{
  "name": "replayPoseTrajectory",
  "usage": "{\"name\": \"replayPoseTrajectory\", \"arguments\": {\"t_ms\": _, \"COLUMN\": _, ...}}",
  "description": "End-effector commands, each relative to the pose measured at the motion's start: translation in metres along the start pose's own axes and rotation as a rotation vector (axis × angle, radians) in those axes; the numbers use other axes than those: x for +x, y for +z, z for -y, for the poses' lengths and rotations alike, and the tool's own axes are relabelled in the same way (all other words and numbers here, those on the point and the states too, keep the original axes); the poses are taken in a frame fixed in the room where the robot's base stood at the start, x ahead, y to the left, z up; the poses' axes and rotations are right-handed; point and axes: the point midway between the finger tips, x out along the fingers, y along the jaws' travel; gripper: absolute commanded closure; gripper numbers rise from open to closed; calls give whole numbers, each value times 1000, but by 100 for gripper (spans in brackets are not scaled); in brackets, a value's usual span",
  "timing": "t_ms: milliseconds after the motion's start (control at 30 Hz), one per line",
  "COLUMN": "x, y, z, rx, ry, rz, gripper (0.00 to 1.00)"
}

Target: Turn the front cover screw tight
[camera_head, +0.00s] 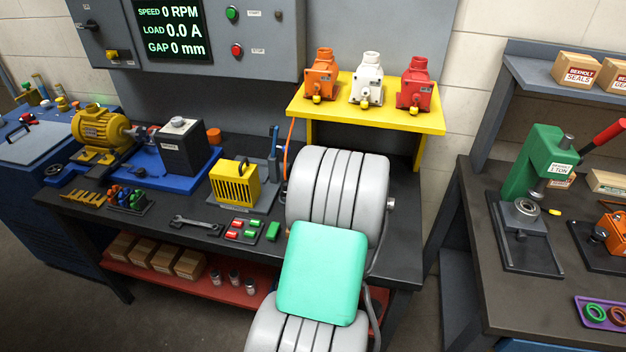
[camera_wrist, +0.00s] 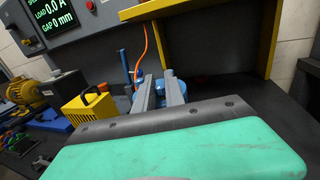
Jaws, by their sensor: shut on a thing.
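In the wrist view my gripper (camera_wrist: 158,80) reaches forward with its two grey fingers close together in front of a round blue housing (camera_wrist: 182,88). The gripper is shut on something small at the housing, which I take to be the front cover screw. The fingers hide it, so its head and how deep it sits cannot be seen. In the head view my grey and green arm hides the gripper, the blue housing and the screw.
A yellow slotted box (camera_head: 234,184) and a blue upright lever (camera_head: 275,145) stand left of my arm. A yellow shelf (camera_head: 428,118) with orange, white and red housings rises behind. A wrench (camera_head: 196,224) and coloured blocks lie at the bench front. The panel reads 0 RPM.

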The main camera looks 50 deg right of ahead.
Motion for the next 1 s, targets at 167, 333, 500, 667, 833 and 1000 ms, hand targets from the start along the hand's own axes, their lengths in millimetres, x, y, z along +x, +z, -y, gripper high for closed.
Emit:
{"name": "replayPoseTrajectory", "arguments": {"t_ms": 167, "x": 0, "y": 1, "z": 0, "rx": 0, "ry": 0, "rz": 2, "gripper": 83}}
{"name": "replayPoseTrajectory", "arguments": {"t_ms": 333, "x": 0, "y": 1, "z": 0, "rx": 0, "ry": 0, "rz": 1, "gripper": 76}}
{"name": "replayPoseTrajectory", "arguments": {"t_ms": 500, "x": 0, "y": 0, "z": 0, "rx": 0, "ry": 0, "rz": 1, "gripper": 76}}
{"name": "replayPoseTrajectory", "arguments": {"t_ms": 667, "x": -14, "y": -3, "z": 2, "rx": 1, "ry": -2, "rz": 1, "gripper": 76}}
{"name": "replayPoseTrajectory", "arguments": {"t_ms": 833, "x": -44, "y": -3, "z": 2, "rx": 0, "ry": -4, "rz": 4, "gripper": 76}}
{"name": "replayPoseTrajectory", "arguments": {"t_ms": 1000, "x": -69, "y": -2, "z": 2, "rx": 0, "ry": -3, "rz": 2, "gripper": 76}}
